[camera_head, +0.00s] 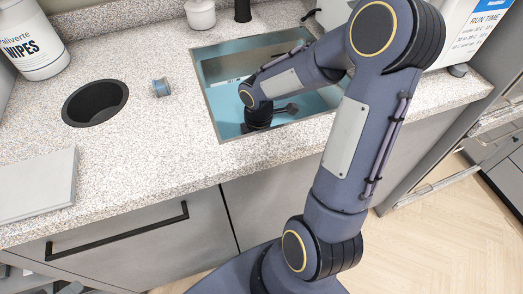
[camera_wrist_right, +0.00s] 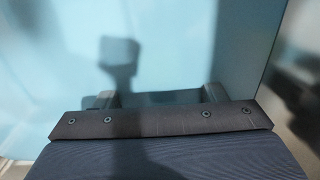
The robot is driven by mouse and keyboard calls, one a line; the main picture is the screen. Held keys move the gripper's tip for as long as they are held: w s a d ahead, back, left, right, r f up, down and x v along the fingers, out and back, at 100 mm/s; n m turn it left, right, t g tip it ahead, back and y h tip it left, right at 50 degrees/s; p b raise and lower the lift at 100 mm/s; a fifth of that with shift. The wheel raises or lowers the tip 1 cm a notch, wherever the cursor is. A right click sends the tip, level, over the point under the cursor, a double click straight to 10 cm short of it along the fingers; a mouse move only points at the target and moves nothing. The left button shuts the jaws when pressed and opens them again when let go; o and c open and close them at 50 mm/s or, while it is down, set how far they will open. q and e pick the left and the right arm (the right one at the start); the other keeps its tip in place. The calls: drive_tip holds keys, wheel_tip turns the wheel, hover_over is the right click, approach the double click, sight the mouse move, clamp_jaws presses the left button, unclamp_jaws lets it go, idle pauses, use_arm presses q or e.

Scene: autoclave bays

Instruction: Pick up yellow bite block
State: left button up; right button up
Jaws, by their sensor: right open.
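No yellow bite block can be made out in either view. My right arm reaches down into the blue-lined sink (camera_head: 225,70), and its wrist hides part of the basin. My right gripper (camera_wrist_right: 160,97) is open, with its two fingers apart over the plain light-blue surface. I see nothing between the fingers. The dark body of the gripper hides what lies directly below it. My left gripper is not in view.
A small blue-grey cylinder (camera_head: 161,88) lies on the speckled counter (camera_head: 145,140) beside a round black hole (camera_head: 95,103). A wipes tub (camera_head: 33,40) and a white container (camera_head: 200,14) stand behind. A grey flat slab (camera_head: 38,185) lies at left. The sink walls surround my right gripper.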

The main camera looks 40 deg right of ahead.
drive_tip(key=c, duration=1.1)
